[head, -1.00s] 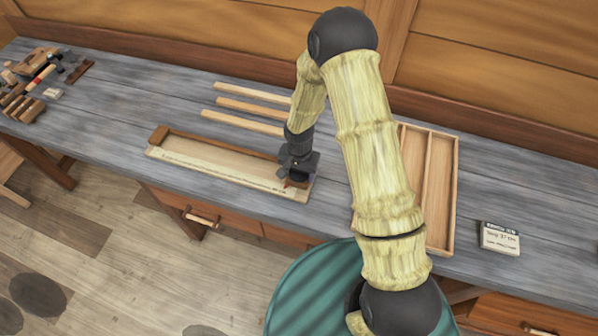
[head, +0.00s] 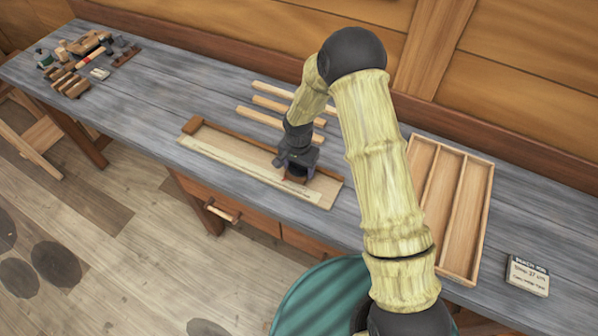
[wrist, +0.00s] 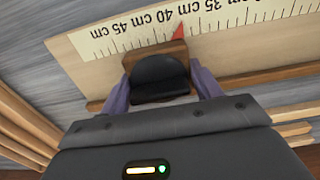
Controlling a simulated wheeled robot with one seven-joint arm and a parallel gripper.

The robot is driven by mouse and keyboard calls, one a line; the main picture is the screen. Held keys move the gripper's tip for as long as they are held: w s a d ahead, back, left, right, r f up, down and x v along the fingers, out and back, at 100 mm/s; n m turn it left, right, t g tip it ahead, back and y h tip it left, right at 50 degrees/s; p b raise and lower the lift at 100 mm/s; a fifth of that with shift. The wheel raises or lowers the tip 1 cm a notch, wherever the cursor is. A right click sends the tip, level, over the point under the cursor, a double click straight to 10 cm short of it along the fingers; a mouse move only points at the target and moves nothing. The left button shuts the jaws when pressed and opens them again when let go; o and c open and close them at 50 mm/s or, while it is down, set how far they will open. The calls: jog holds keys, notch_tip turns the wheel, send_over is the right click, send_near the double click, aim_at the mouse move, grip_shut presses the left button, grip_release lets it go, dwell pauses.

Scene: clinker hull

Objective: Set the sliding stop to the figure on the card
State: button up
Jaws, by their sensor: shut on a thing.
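The card (head: 528,275) lies at the right of the bench and reads "Stop 37 cm", with smaller text below that I cannot read surely. The measuring board (head: 225,160) has a pale printed scale (wrist: 110,38), upside down in the wrist view. My gripper (head: 298,172) is over the board, right of its middle. In the wrist view my gripper (wrist: 163,85) is shut on the brown sliding stop (wrist: 152,53), a finger at each side. The stop's red pointer (wrist: 179,31) lies between the 40 and 35 cm labels, close to the 40 label. The exact tick is unclear.
Loose wooden strips (head: 270,103) lie behind the board. A divided wooden tray (head: 481,215) stands right of my arm. Tools (head: 88,45) crowd the bench's far left end. The bench between tools and board is clear.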

jog(key=o, duration=1.4)
jog(key=shift+r, duration=0.15)
notch_tip(320, 180, up, 17)
jog(key=b, duration=0.4)
jog(key=shift+r, duration=0.1)
jog(key=s+d+r+n+t, duration=0.1)
jog(key=s+d+n, duration=0.4)
jog(key=s+d, duration=1.2)
jog(key=shift+d+r+t, duration=0.3)
jog(key=shift+d+t, duration=0.2)
jog(key=shift+t, duration=0.3)
